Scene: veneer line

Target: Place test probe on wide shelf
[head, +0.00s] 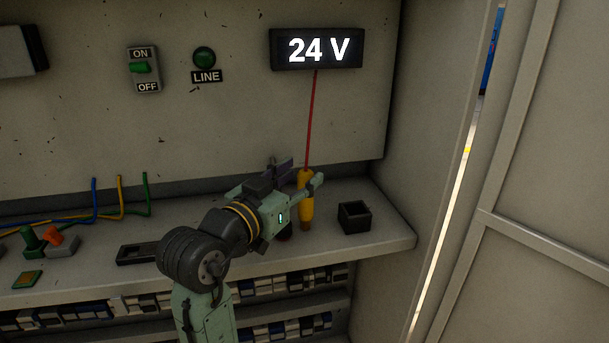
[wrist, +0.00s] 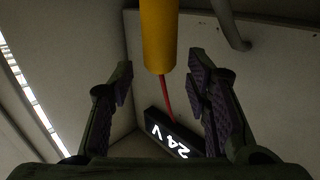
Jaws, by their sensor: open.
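The test probe (head: 306,208) is a yellow rod, upright, with a red lead running up from it to the 24 V display. It is over the wide shelf (head: 385,240); I cannot tell whether its lower end touches the shelf. My gripper (head: 300,178) is open, with one finger on either side of the probe's upper part in the head view. In the wrist view the probe (wrist: 158,38) shows at the top, between the spread fingers (wrist: 160,85), with a gap to each side. Part of the probe's surroundings is hidden behind my gripper.
A black open box (head: 354,217) stands on the shelf to the right. A black tray (head: 137,253), a green knob and an orange one are at left. The 24 V display (head: 317,49) hangs above.

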